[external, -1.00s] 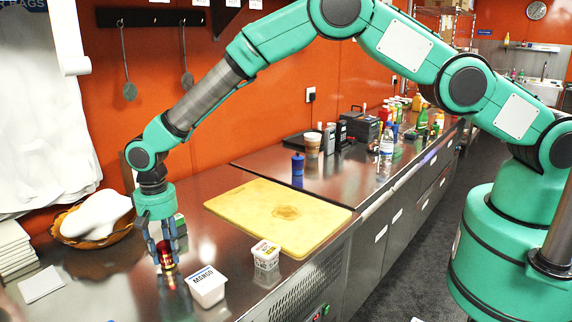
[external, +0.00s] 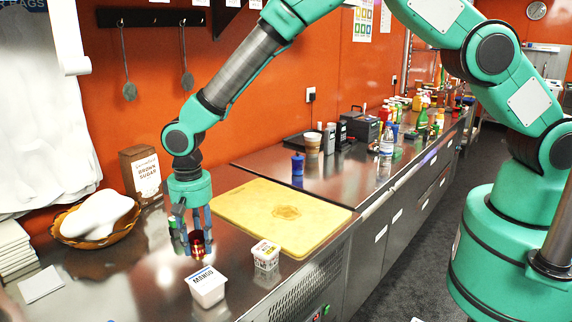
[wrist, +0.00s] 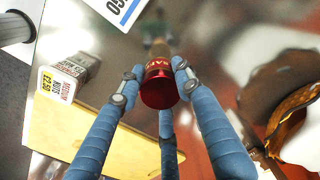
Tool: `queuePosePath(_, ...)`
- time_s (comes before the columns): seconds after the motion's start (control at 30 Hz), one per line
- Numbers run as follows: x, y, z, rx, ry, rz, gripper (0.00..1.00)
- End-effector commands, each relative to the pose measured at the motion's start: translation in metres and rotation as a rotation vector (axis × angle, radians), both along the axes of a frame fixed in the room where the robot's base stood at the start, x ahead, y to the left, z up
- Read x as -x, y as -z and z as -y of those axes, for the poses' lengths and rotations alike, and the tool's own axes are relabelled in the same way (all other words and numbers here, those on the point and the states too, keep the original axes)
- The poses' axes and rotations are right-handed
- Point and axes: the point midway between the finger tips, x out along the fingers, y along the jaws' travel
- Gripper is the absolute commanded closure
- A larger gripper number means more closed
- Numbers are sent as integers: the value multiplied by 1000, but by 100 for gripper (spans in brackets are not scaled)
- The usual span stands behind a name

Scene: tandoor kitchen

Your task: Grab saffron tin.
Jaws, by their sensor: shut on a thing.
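The saffron tin is most likely the small red tin (external: 197,249) with a gold band, at the front left of the steel counter (external: 130,285). My gripper (external: 196,238) points down with its fingers closed around it. In the wrist view the tin (wrist: 160,88) sits between the blue-grey fingers, its shiny red end facing the camera. Its lettering is only partly readable. A gap between tin and counter is hard to judge.
A white mango tub (external: 207,287) and a smaller tub (external: 266,254) stand in front and to the right. A yellow cutting board (external: 245,205) lies right. A brown sugar box (external: 142,175) and a basket (external: 75,240) are behind and left.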

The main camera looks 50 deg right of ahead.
Motion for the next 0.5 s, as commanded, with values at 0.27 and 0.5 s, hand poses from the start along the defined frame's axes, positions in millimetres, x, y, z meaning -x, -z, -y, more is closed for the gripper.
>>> queuePosePath(0.27, 32, -4, 23, 0, 0, 0, 92)
queuePosePath(0.5, 48, -5, 35, 1, 0, -1, 92)
